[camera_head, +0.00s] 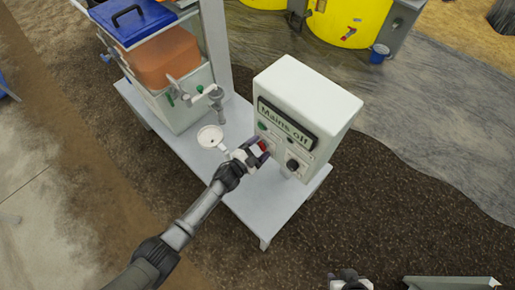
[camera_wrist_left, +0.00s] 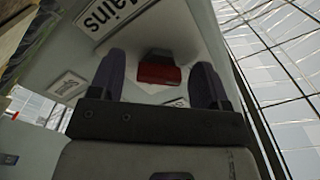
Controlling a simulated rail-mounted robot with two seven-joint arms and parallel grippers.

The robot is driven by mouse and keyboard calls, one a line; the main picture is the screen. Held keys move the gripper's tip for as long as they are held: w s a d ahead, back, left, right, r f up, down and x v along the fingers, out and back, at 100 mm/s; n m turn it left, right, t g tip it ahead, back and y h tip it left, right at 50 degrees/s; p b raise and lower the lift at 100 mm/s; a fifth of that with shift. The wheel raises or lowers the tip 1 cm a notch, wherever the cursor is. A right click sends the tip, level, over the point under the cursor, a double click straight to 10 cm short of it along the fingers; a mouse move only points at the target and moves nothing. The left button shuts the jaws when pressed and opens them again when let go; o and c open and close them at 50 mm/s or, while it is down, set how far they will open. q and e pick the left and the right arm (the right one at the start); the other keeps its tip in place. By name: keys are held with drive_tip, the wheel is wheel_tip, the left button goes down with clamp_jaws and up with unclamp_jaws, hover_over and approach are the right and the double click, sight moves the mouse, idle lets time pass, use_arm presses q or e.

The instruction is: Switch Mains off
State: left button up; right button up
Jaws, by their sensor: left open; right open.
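The white control box (camera_head: 325,90) stands on the skid, and its dark display (camera_head: 287,122) reads "Mains off". In the left wrist view, a red switch part (camera_wrist_left: 158,72) sits on the panel between the two dark fingertips of my left gripper (camera_wrist_left: 160,88). A little red shows beside the left gripper (camera_head: 259,155) in the head view, mostly hidden by the hand. The left gripper is open at the panel front; I cannot tell whether it touches the red part. My right gripper (camera_head: 350,281) is at the bottom edge, away from the box, and open.
A green button (camera_head: 262,126) and a black knob (camera_head: 292,165) flank the red part. A white funnel dish (camera_head: 209,136) and a tap (camera_head: 216,96) are left of the box. Bare ground lies right of the skid.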

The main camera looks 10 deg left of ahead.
use_arm(q)
drive_tip(key=shift+s+a, duration=0.3)
drive_tip(key=shift+s, duration=0.1)
drive_tip(key=v, duration=1.2)
drive_tip(key=shift+s+a+p, duration=0.25)
drive_tip(key=shift+s+p, duration=0.05)
drive_tip(key=shift+p, duration=0.15)
